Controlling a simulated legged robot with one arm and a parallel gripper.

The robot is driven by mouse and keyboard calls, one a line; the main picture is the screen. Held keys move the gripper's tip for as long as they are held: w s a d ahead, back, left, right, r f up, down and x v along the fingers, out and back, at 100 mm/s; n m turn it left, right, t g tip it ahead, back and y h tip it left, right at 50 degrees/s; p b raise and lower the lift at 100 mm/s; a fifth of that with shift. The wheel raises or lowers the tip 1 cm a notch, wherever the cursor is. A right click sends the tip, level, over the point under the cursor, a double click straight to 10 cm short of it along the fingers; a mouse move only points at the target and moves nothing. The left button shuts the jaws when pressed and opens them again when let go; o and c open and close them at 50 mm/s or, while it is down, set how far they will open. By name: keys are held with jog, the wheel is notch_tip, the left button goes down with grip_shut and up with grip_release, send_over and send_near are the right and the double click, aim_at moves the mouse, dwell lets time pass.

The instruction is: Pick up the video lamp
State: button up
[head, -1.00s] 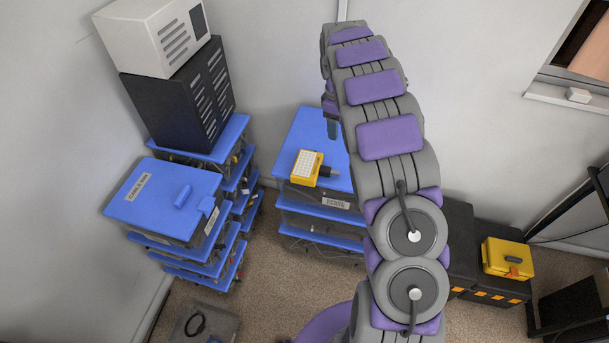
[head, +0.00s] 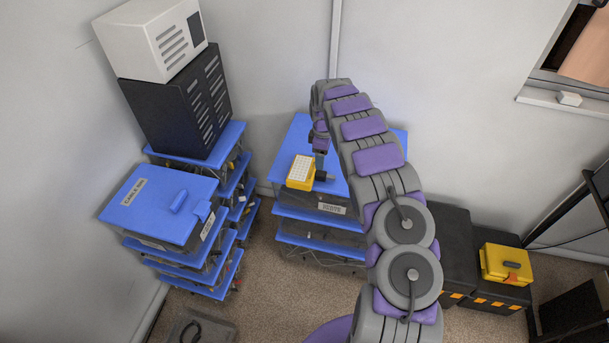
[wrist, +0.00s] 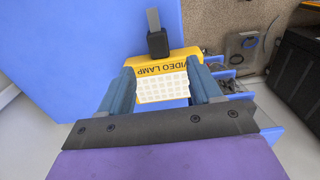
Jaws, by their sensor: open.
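The video lamp (head: 300,172) is a yellow block with a white gridded light panel and a black plug-like end. It lies on the blue lid of the middle bin stack (head: 345,188). In the wrist view the lamp (wrist: 180,64) shows its "VIDEO LAMP" lettering, with the black end pointing away from my gripper. My gripper (wrist: 160,82) is open, with one blue finger on each side of the lamp's white panel. I cannot tell whether the fingers touch it. In the head view my gripper (head: 320,160) is at the lamp, partly hidden by my arm.
A taller stack of blue-lidded bins (head: 160,205) stands at left, with a black slatted case (head: 180,105) and a white box (head: 155,40) behind it. Black cases (head: 490,295) with a yellow box (head: 505,264) stand at right.

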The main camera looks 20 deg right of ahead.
aim_at(321, 172)
notch_tip(321, 172, down, 10)
jog(key=b, duration=0.3)
jog(key=shift+w, duration=0.15)
jog(key=shift+r, duration=0.1)
grip_shut()
dwell(0.4)
